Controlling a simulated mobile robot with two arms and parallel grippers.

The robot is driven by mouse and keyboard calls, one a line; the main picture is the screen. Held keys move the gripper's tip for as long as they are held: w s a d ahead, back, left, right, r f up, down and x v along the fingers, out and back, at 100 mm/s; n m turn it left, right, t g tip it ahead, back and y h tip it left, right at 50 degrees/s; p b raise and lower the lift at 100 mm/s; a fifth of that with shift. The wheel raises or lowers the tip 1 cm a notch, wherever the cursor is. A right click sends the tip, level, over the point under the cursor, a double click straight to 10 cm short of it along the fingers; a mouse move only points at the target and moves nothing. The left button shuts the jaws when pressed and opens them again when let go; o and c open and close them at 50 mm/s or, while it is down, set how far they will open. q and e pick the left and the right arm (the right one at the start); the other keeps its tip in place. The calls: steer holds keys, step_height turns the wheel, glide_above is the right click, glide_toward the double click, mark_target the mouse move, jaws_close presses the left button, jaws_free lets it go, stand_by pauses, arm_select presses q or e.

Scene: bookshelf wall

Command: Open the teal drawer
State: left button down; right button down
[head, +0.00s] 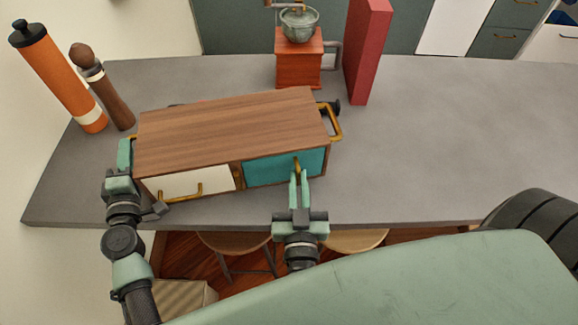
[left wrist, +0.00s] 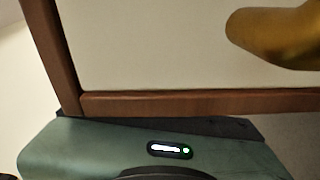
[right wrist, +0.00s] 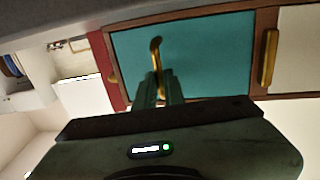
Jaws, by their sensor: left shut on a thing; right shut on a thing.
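The wooden box (head: 230,125) stands on the grey counter. The teal drawer (head: 262,170) is at the right of its front and looks flush with the frame; it also shows in the right wrist view (right wrist: 205,55). My right gripper (head: 298,178) is shut on the teal drawer's gold handle (right wrist: 155,45). My left gripper (head: 124,155) is at the box's left end, shut at the left side handle (head: 133,138); the grip itself is mostly hidden. The white drawer (head: 188,183) is flush at the left of the front; it fills the left wrist view (left wrist: 150,45).
An orange cylinder (head: 58,75) and a brown mill (head: 105,90) stand behind the box at left. A coffee grinder (head: 298,60) and a red book (head: 367,50) stand behind it. The counter (head: 450,130) is clear at right. Stools (head: 235,243) are below the front edge.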

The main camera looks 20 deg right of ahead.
steer(key=shift+s+d, duration=0.1)
steer(key=shift+s+f, duration=0.1)
steer(key=shift+s, duration=0.65)
steer(key=c, duration=1.3)
jaws_free()
steer(key=shift+c, duration=0.2)
steer(key=shift+w, duration=0.1)
steer(key=v, duration=1.2)
